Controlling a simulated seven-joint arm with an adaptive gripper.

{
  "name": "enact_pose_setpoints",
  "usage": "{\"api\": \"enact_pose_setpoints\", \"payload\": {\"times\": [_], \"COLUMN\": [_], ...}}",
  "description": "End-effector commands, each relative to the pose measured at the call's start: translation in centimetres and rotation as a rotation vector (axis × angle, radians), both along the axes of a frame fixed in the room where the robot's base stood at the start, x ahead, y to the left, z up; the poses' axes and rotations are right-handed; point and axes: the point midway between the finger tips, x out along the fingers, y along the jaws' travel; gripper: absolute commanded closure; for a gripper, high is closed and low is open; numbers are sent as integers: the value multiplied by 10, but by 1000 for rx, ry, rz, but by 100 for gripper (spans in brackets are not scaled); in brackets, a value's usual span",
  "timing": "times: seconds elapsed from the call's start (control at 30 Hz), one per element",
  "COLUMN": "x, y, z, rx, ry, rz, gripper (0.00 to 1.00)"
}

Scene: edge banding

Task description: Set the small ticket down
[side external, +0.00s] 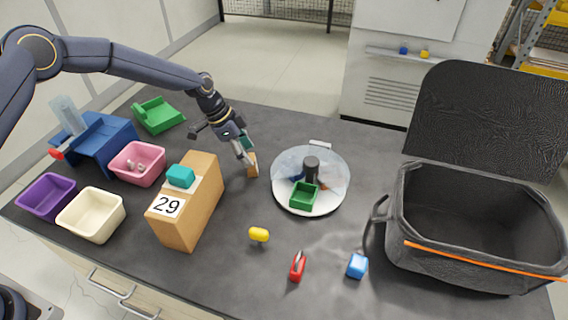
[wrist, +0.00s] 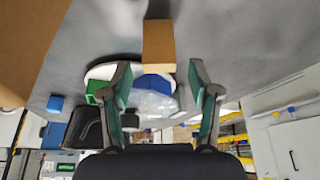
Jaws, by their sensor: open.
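A small brown block (side external: 253,166), which may be the small ticket, stands on the dark table right at my gripper's tips; no number shows on it. In the wrist view the brown block (wrist: 158,47) lies ahead, between the lines of the two fingers, with a gap to each side. My gripper (side external: 247,155) points down at it, and its teal-padded fingers (wrist: 160,75) are spread and hold nothing. A large wooden block (side external: 205,207) bears a white card (side external: 167,206) reading 29, with a teal block (side external: 181,176) on top.
A round white turntable (side external: 292,205) with a clear cover and a green box stands right of my gripper. Pink (side external: 137,163), purple and cream bins are at left. An open black bag (side external: 475,230) is at right. Small yellow, red and blue items lie in front.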

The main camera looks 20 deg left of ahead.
Motion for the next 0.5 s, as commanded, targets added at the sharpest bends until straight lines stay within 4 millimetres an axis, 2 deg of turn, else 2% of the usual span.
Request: {"api": "enact_pose_setpoints", "payload": {"times": [0.1, 0.2, 0.37, 0.47, 0.5], "x": [-4, -7, -10, -15, -20], "y": [10, 16, 22, 27, 30], "z": [26, 43, 58, 76, 88], "rx": [0, -1, 2, 17, 30], "ry": [-2, -1, 1, -4, -7], "rz": [1, 0, 1, 18, 35], "gripper": [39, 39, 39, 39, 39]}}
